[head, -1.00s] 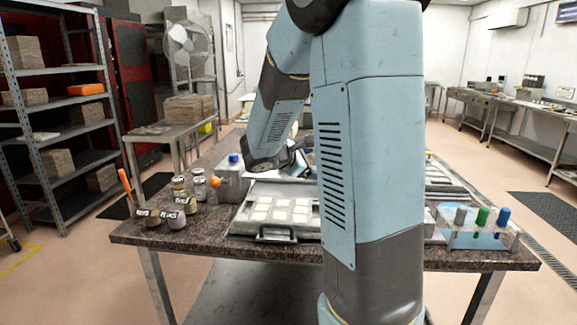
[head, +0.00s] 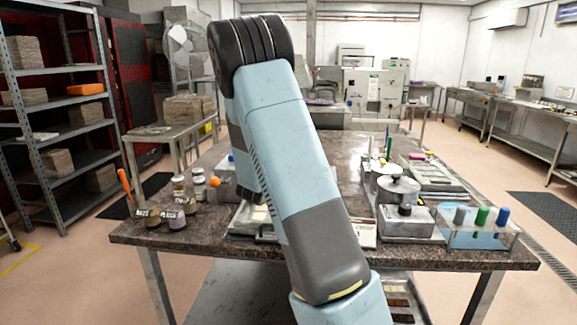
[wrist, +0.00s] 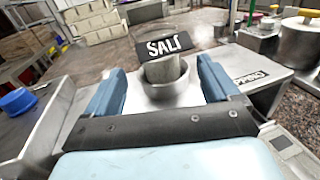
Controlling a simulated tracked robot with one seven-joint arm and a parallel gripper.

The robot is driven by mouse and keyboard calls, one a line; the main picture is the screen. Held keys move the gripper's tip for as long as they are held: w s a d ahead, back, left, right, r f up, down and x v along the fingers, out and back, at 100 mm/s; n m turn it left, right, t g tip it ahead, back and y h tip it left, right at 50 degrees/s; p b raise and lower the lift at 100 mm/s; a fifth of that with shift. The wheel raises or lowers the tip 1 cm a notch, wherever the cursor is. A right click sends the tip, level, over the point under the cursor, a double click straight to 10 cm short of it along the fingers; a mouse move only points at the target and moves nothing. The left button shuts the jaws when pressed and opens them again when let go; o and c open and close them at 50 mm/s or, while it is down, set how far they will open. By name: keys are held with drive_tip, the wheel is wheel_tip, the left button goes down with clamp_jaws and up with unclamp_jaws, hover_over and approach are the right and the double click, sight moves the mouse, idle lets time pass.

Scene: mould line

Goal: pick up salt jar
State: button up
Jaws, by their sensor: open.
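The salt jar (wrist: 163,72) shows in the wrist view as a small grey round vessel with a black SALT sign (wrist: 165,47) at its top. My gripper (wrist: 160,78) is open. Its two pale blue fingers stand one on each side of the jar in the picture, with a gap on both sides. I cannot tell how far down the fingers reach beside it. In the head view my arm hides the gripper and I cannot make out the salt jar.
A metal box with a partly hidden label (wrist: 245,80) is close at right in the wrist view. A blue cap (wrist: 18,101) is at left. On the table (head: 330,158), small jars (head: 198,187) stand left, a lidded pot (head: 398,190) and clear rack (head: 465,239) right.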

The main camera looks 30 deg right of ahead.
drive_tip(key=shift+x, duration=2.55)
drive_tip(key=shift+c, duration=0.4)
drive_tip(key=c, duration=1.1)
drive_tip(key=shift+r, duration=0.15)
drive_tip(key=shift+r, duration=0.35)
wheel_tip(320, 180, up, 3)
drive_tip(key=shift+f, duration=0.2)
drive_tip(key=s+r, duration=0.3)
drive_tip(key=s, duration=0.1)
drive_tip(key=s+r, duration=0.3)
drive_tip(key=s, duration=0.2)
drive_tip(key=s+d+r, duration=0.1)
drive_tip(key=s+r, duration=0.2)
drive_tip(key=s, duration=0.2)
drive_tip(key=shift+d+r, duration=0.1)
drive_tip(key=shift+r, duration=0.15)
